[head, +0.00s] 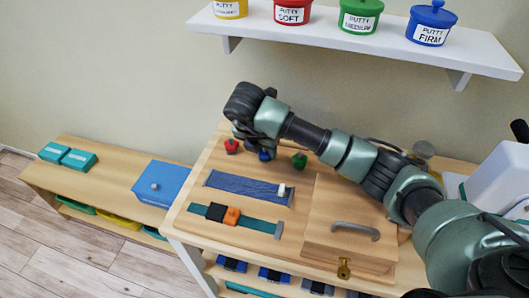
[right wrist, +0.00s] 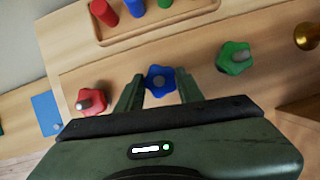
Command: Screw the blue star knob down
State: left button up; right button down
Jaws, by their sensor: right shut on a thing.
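The blue star knob (right wrist: 160,81) sits on the wooden board between a red star knob (right wrist: 91,101) and a green star knob (right wrist: 235,58). My right gripper (right wrist: 159,88) is shut on the blue knob, with one finger on either side of it. In the head view the blue knob (head: 265,155) shows only partly below my right gripper (head: 256,146). The red knob (head: 232,146) and the green knob (head: 299,160) stand to its left and right. How far down the blue knob sits cannot be told. My left gripper is not in view.
The bench top (head: 190,218) also bears a zip strip (head: 248,188), a buckle strap (head: 262,224) and a hinged wooden door with a grey handle (head: 355,232). A tray of coloured pegs (right wrist: 178,22) lies behind the knobs. A shelf with putty tubs (head: 340,38) hangs above.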

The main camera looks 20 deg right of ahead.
jog(key=m, duration=0.1)
jog(key=m+b, duration=0.1)
jog(key=m, duration=0.1)
jog(key=shift+w+a+r+g+h, duration=0.1)
jog(key=shift+w+g+h, duration=0.1)
jog(key=shift+g+h, duration=0.15)
jog(key=m+g, duration=0.1)
jog(key=m, duration=0.1)
jog(key=shift+r+m+h, duration=0.15)
jog(key=shift+m+h, duration=0.2)
jog(key=shift+m, duration=0.05)
jog(key=m, duration=0.1)
jog(key=m+g+p, duration=0.1)
jog(key=m, duration=0.1)
jog(key=shift+w+r+m, duration=0.1)
jog(key=shift+w+m, duration=0.1)
jog(key=shift+m, duration=0.1)
jog(key=m+g, duration=0.1)
jog(key=m, duration=0.1)
jog(key=shift+m+p, duration=0.3)
jog(key=m+g, duration=0.1)
jog(key=m, duration=0.2)
jog(key=shift+w+m+g, duration=0.15)
jog(key=shift+m+g, duration=0.15)
jog(key=shift+g, duration=0.05)
jog(key=shift+m+g+y, duration=0.5)
jog(key=shift+m+y, duration=0.1)
jog(key=shift+m, duration=1)
